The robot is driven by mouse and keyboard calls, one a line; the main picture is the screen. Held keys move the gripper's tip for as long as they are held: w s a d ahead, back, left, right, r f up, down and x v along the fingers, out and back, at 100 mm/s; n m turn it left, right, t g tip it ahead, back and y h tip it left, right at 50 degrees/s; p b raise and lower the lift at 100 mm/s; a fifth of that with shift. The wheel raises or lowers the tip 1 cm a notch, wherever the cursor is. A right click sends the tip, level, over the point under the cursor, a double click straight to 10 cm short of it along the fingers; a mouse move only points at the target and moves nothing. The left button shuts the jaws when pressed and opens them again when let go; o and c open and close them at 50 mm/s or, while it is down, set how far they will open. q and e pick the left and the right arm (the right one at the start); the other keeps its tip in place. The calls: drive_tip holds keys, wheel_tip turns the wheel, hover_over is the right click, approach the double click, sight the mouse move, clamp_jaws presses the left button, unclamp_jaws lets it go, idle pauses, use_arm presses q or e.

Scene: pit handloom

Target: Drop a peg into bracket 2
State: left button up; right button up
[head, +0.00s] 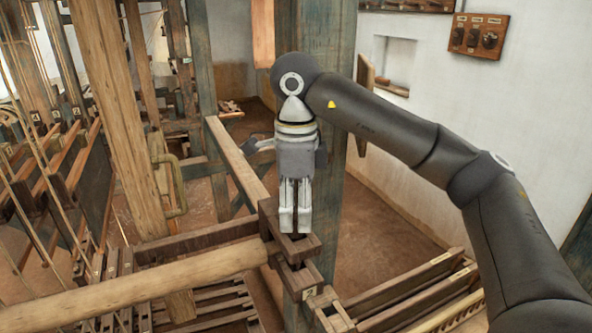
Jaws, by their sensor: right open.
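My right gripper (295,222) points straight down in the middle of the view, with its pale fingers open a little. The fingertips are at or just above a dark wooden bracket (306,246) near the end of the thick round beam (150,283). I cannot tell whether they touch it. A small pale plate (308,293) is on the wood below the bracket, but its mark is too small to read. I cannot make out a peg between the fingers or in the bracket; the fingers hide part of it. My left gripper is not in view.
A thick green-grey post (335,130) stands close behind my right gripper. Loom posts, cords and treadle-like bars fill the left. Slatted wooden racks (415,290) lie at the lower right. A switch board (478,36) hangs on the white wall. Brown floor (385,235) is clear behind the racks.

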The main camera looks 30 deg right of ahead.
wheel_tip(320, 180, up, 10)
idle(0.6)
idle(0.5)
